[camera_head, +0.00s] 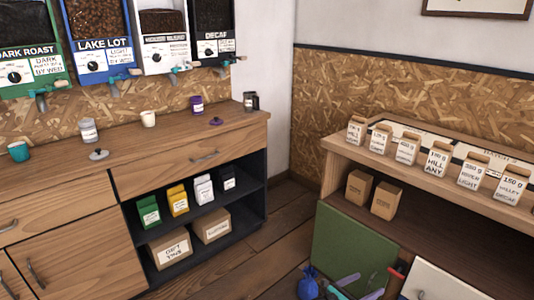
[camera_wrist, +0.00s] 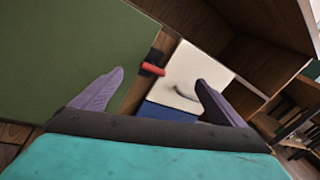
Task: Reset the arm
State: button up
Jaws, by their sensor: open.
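My gripper (camera_wrist: 152,88) is open in the wrist view, with its two purple-grey fingers spread wide and nothing between them. Its teal body fills the bottom of that view. It points at the low cabinet front, where a green panel (camera_wrist: 60,50) is on the left and a white panel with a curved handle (camera_wrist: 188,88) is on the right.
A red handle (camera_wrist: 152,69) is near the white panel. A blue object (camera_head: 308,283) is at the bottom of the head view. The right counter (camera_head: 340,150) bears several labelled bags. The left counter (camera_head: 130,165) holds cups and jars below bean dispensers. Open floor (camera_head: 285,230) lies between.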

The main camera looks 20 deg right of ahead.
jog(key=w+a+r+n+t+y+p, duration=0.1)
jog(key=w+a+n+t+y+p, duration=0.25)
jog(key=w+a+n, duration=0.45)
jog(key=w+a+n+t+y+p, duration=0.2)
jog(key=w+a+n+t+y, duration=0.25)
jog(key=a+n, duration=0.4)
jog(key=s+a+f+n+y+p, duration=0.15)
jog(key=a+n+y, duration=0.3)
jog(key=a, duration=0.45)
jog(key=s+a+f+n+y+p, duration=0.15)
jog(key=a+n+y, duration=0.3)
jog(key=a, duration=0.55)
jog(key=s+a+f+n+g+y+p, duration=0.1)
jog(key=s+a+f+n+g, duration=0.25)
jog(key=s+n, duration=0.3)
jog(key=s+a+f+n+g+y+p, duration=0.1)
jog(key=s+a+f+n+g, duration=0.3)
jog(key=s, duration=0.4)
jog(key=s+d+r+n+g, duration=0.1)
jog(key=s+n+g, duration=0.3)
jog(key=s, duration=0.5)
jog(key=s+d+r+n+g+h, duration=0.1)
jog(key=s+d+r+n+g, duration=0.1)
jog(key=s+n, duration=0.6)
jog(key=s+r+g, duration=0.1)
jog(key=s+g, duration=0.1)
jog(key=shift+s+d+g, duration=0.15)
jog(key=shift+s+g, duration=0.15)
jog(key=shift+g, duration=0.05)
